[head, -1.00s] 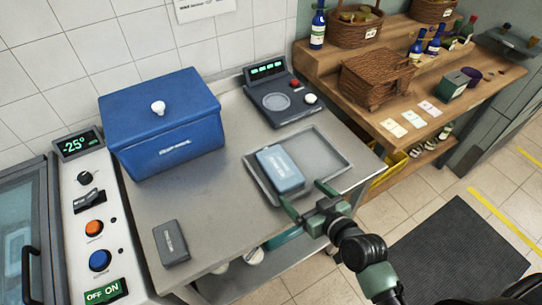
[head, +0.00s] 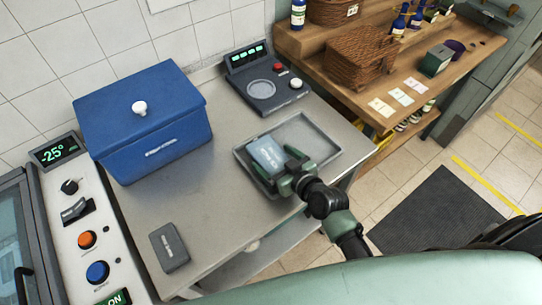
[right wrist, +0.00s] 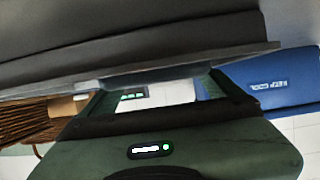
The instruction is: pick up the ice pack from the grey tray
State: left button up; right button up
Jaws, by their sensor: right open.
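The ice pack (head: 265,153) is a flat pale-blue slab with lettering, lying in the grey tray (head: 325,153) on the steel bench. My right gripper (head: 278,165) is at the pack's near end, its two green fingers apart on either side of it. It is open; I cannot tell whether a finger touches the pack. In the right wrist view, the open fingers (right wrist: 158,95) frame a pale edge, probably the pack's. My left gripper is not in view.
A blue lidded cool box (head: 150,130) stands left of the tray, with a dark grey slab (head: 169,247) in front of it. A scale-like device (head: 263,88) is behind the tray. Wooden shelving with a wicker basket (head: 361,57) stands right. The bench middle is clear.

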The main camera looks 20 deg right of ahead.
jog(key=shift+x, duration=1)
jog(key=c, duration=1.5)
jog(key=shift+d+r, duration=0.1)
jog(key=shift+c, duration=0.8)
jog(key=shift+r, duration=0.1)
